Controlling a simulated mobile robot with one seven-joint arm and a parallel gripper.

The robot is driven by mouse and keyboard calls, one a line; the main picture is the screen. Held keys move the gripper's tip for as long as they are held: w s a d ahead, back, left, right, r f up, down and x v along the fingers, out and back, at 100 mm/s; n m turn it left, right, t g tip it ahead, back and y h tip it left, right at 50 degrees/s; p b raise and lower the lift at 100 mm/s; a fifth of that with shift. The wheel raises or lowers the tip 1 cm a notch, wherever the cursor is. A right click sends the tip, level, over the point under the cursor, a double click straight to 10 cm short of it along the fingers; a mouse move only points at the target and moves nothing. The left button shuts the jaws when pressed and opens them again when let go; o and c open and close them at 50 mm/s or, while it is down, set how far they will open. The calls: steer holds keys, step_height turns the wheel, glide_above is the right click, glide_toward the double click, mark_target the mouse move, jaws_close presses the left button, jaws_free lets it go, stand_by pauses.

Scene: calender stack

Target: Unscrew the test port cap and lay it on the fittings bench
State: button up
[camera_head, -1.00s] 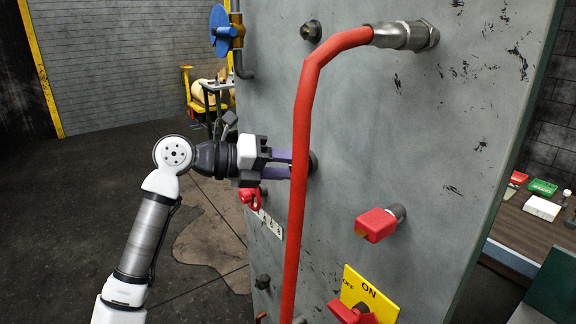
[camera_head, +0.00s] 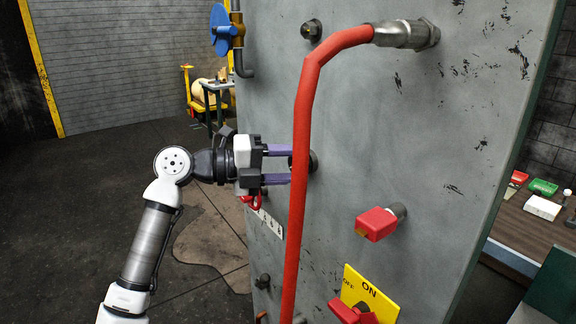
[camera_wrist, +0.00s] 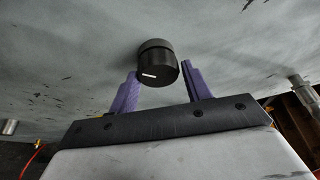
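A round black cap with a white line on its face (camera_wrist: 158,67) sits on a grey collar on the panel in the wrist view. I take it for the test port cap. In the head view it (camera_head: 312,162) shows just right of the red hose. My gripper (camera_wrist: 160,77) is open, with its purple fingers either side of the cap; a gap shows at the right finger. In the head view my gripper (camera_head: 290,164) reaches behind the hose, which hides the fingertips. The fittings bench (camera_head: 512,218) is at the far right, behind the panel edge.
The red hose (camera_head: 299,190) hangs in front of the cap. The grey panel (camera_head: 440,140) also bears a red-capped fitting (camera_head: 374,224), a yellow ON/OFF plate (camera_head: 382,302) and a blue handwheel (camera_head: 220,30). A green tray (camera_head: 543,187) and a white box (camera_head: 542,207) stand on the bench.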

steer(key=o, duration=0.4)
steer(key=shift+d, duration=0.1)
steer(key=shift+a+f, duration=0.1)
steer(key=shift+a, duration=0.25)
steer(key=b+v, duration=0.5)
steer(key=v, duration=0.8)
steer(key=s+d+r+m+t+y+b, duration=0.4)
steer(key=d+m+y+b, duration=0.15)
steer(key=m+b, duration=0.75)
steer(key=shift+n, duration=0.9)
steer(key=x, duration=1.3)
steer(key=shift+w+a+f+b, duration=0.25)
steer(key=shift+w+b, duration=0.05)
steer(key=shift+b, duration=0.05)
